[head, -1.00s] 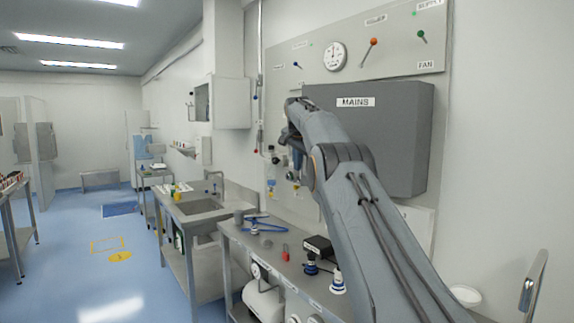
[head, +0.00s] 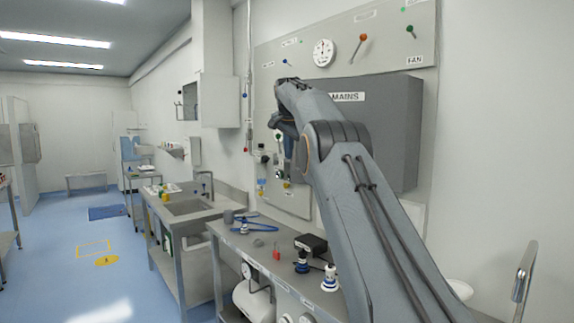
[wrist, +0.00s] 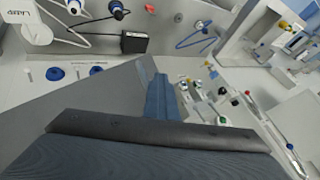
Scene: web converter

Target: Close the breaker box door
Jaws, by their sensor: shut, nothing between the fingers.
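The grey breaker box (head: 392,125) with its "MAINS" label is mounted on the wall panel, right of centre in the head view. My arm crosses in front of its left and lower part, so I cannot tell how far its door stands open. My gripper (wrist: 158,95) is shut and empty in the wrist view, its blue-grey fingers pointing away from the camera. A plain grey surface lies to the left of the fingers there; I cannot tell if it is the door. In the head view my gripper is at the box's left side, partly hidden by my arm.
Below is a steel bench (head: 262,246) with a black box (head: 311,244), blue-and-white fittings and a blue tool. A sink (head: 186,207) stands to the left. A gauge (head: 323,52) and several levers sit above the box.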

